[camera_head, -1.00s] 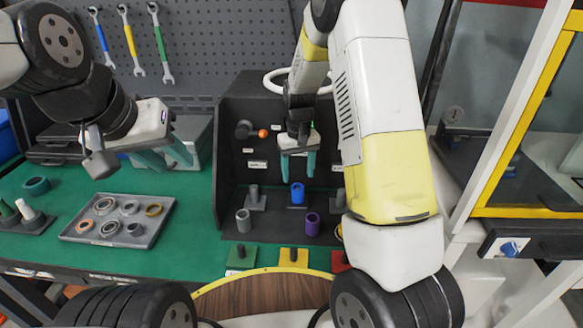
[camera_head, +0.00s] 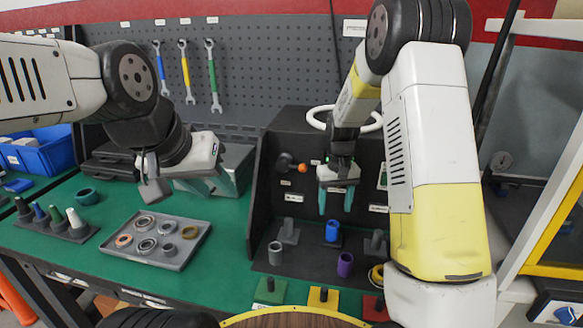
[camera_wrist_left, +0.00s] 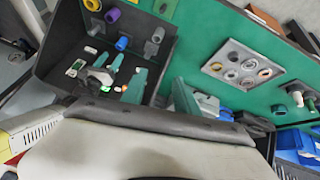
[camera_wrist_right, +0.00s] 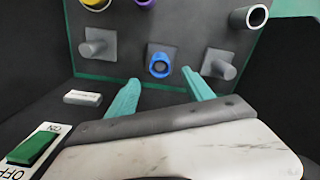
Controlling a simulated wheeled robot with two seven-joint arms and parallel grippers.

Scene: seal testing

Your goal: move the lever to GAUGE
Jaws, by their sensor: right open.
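A lever with an orange knob (camera_head: 302,168) sticks out from a dark round pivot (camera_head: 285,162) on the black panel, pointing right. Small white labels surround it, too small to read, so I cannot tell which is GAUGE. My right gripper (camera_head: 335,206) is open and empty, to the right of the lever and apart from it, with its teal fingers pointing down above a blue ring on a post (camera_head: 332,231). My left gripper (camera_head: 200,187) hangs left of the black housing, above the table's back; its teal fingers look apart and empty. The lever is outside the right wrist view.
A grey tray (camera_head: 196,243) of rings lies on the green table. A purple cylinder (camera_head: 345,264) and a grey cylinder (camera_head: 275,253) stand in the housing. A green ON/OFF switch (camera_wrist_right: 33,150) shows in the right wrist view. The housing's side wall (camera_head: 257,205) separates the grippers.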

